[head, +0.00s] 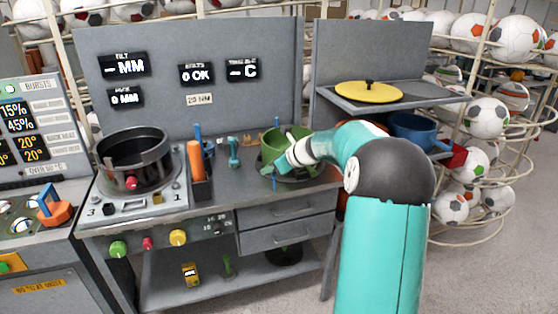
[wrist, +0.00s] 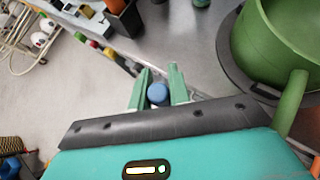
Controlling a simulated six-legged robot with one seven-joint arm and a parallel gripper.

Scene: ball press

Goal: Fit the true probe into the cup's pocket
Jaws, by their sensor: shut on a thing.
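The green cup (head: 287,136) stands on a dark round base (head: 312,177) on the grey bench, and its wall and handle show at the right of the wrist view (wrist: 268,52). My gripper (head: 275,168) is in front of the cup at its left side. Its two green fingers (wrist: 160,78) are shut on a blue round-ended thing (wrist: 158,93), which seems to be a probe. A small blue tip (head: 275,183) shows just below the gripper in the head view. The cup's pocket is not visible. I cannot tell whether this probe is the true one.
A dark holder (head: 201,188) with an orange handle (head: 195,160) stands left of the cup, near a teal tool (head: 234,152). A yellow lid (head: 368,92) and a blue pot (head: 414,132) sit on the right shelves.

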